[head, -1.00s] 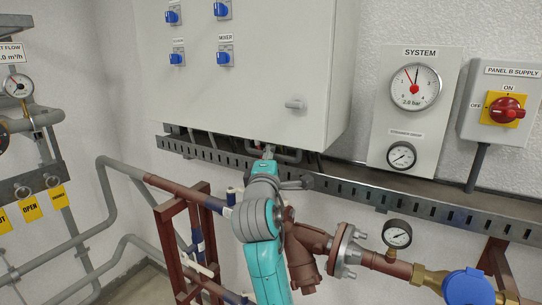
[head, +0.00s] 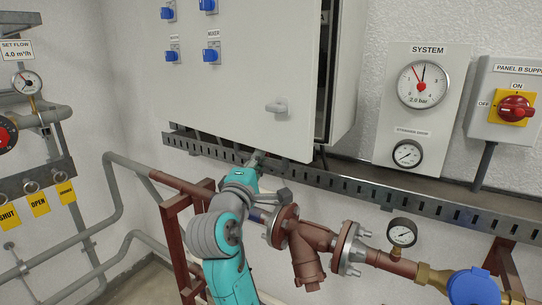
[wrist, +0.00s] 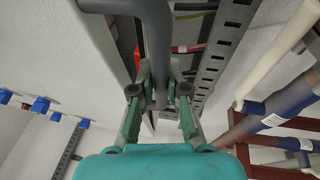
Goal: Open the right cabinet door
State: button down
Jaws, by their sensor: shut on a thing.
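The white cabinet door (head: 240,75) stands ajar in the head view. A dark gap (head: 323,75) at its right edge shows the inside of the cabinet (head: 345,75). A small light-grey latch handle (head: 277,106) sits on the door's front, clear of my gripper. My gripper (head: 257,158) is at the door's lower edge. In the wrist view, a curved grey bar (wrist: 153,25) runs between the fingers of my gripper (wrist: 159,98), which are closed on it. The white door panel (wrist: 75,45) lies left of the bar. How the bar joins the door is hidden.
A slotted metal tray (head: 360,188) runs along the wall below the cabinet. Brown pipework with a flanged valve (head: 312,240) stands right of my arm. A brown frame (head: 178,235) is to the left. The system gauge panel (head: 422,125) is right of the cabinet.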

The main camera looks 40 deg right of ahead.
jog(key=a+m+g+h, duration=0.2)
jog(key=a+g, duration=0.3)
jog(key=a, duration=1)
jog(key=shift+m+h, duration=0.3)
jog(key=shift+m, duration=0.4)
jog(key=shift+s, duration=0.1)
jog(key=c, duration=1.4)
grip_release()
jog(key=v, duration=1.2)
